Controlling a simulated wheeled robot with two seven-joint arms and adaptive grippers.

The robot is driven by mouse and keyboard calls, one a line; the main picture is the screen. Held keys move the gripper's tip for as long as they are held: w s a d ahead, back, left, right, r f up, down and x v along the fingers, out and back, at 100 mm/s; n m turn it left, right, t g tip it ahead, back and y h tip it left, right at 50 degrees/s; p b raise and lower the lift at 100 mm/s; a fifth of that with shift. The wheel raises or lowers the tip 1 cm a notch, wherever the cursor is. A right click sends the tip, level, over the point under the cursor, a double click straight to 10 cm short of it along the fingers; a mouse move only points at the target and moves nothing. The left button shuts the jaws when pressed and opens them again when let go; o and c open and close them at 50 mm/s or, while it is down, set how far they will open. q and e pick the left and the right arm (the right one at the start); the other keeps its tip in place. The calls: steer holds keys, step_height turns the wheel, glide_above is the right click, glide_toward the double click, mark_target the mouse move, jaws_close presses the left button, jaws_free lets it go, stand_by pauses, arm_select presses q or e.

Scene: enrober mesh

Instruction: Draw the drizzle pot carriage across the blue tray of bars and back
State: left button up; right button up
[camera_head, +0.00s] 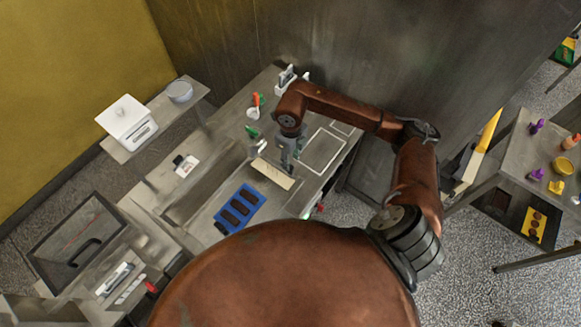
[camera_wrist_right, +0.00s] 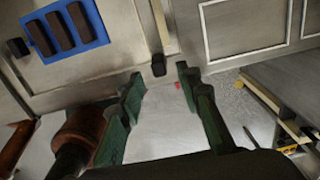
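The blue tray (camera_head: 257,204) lies on the bench with several dark bars (camera_head: 240,206) on it. It also shows at the upper left of the right wrist view (camera_wrist_right: 98,23). My right gripper (camera_head: 286,165) points down to the right of the tray, near a pale strip (camera_head: 272,174). Its green fingers (camera_wrist_right: 160,82) are apart with nothing between them. A small dark knob (camera_wrist_right: 158,66) shows just beyond the fingertips, at the end of the strip. I cannot clearly make out the drizzle pot or its carriage. My left gripper is out of view.
A white boxy device (camera_head: 126,123) and a grey round pot (camera_head: 179,92) stand on a side shelf. A small white cup (camera_head: 253,113) and orange item (camera_head: 257,99) are behind my gripper. A second table (camera_head: 525,150) with colored items stands right. A framed panel (camera_head: 322,151) lies flat.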

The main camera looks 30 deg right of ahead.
mark_target(291, 166)
steer(key=shift+f+p, duration=0.65)
steer(key=shift+f, duration=2.35)
jaws_close()
